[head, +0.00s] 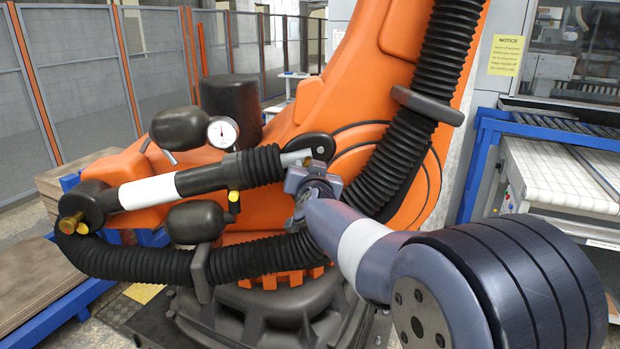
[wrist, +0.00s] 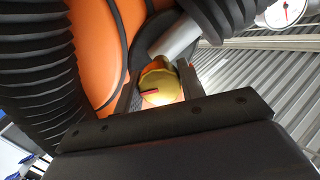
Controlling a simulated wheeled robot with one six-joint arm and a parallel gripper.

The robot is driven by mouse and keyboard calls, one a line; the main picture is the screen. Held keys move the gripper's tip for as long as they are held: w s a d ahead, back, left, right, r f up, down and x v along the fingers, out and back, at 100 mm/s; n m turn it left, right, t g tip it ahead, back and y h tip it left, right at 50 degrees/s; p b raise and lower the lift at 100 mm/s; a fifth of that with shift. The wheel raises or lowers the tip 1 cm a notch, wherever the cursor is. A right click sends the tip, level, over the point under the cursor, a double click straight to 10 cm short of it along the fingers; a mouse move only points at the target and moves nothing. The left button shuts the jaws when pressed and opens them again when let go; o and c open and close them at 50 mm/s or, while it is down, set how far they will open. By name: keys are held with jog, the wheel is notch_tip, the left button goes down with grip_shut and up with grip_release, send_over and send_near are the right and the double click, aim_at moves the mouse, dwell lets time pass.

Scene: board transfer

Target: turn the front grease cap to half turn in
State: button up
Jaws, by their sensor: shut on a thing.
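A brass-yellow grease cap (wrist: 162,88) with a short red line on its face sits between the two dark fingers of my gripper (wrist: 160,92) in the wrist view. The red line lies nearly level, on the left part of the face. My gripper is shut on this cap, at the rod end of the black-and-white cylinder. In the head view, my gripper (head: 304,168) is at that rod end and hides the cap. Another brass cap (head: 71,222) shows at the cylinder's far left end.
A ribbed black hose (head: 425,110) runs close to the right of my gripper. A dial gauge (head: 222,132) and dark rounded tanks stand to the left. The orange robot body (head: 325,95) is just behind. A white conveyor (head: 560,175) stands at the right.

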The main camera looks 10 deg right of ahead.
jog(key=m+b, duration=0.1)
jog(key=m, duration=0.1)
jog(key=m+b, duration=0.3)
jog(key=m, duration=0.2)
jog(key=shift+f+y+b, duration=0.25)
jog(key=shift+y+b, duration=0.15)
jog(key=m+b, duration=0.2)
jog(key=m, duration=0.1)
jog(key=shift+t, duration=0.4)
jog(key=shift+r+m+b, duration=0.15)
jog(key=shift+m+b, duration=0.85)
jog(key=shift+m, duration=1)
jog(key=o, duration=1)
jog(key=shift+r, duration=0.1)
jog(key=shift+s+a+p, duration=0.2)
jog(key=shift+s+p, duration=0.05)
jog(key=shift+s, duration=2.45)
jog(key=shift+s+a+p, duration=0.2)
jog(key=shift+s, duration=2.5)
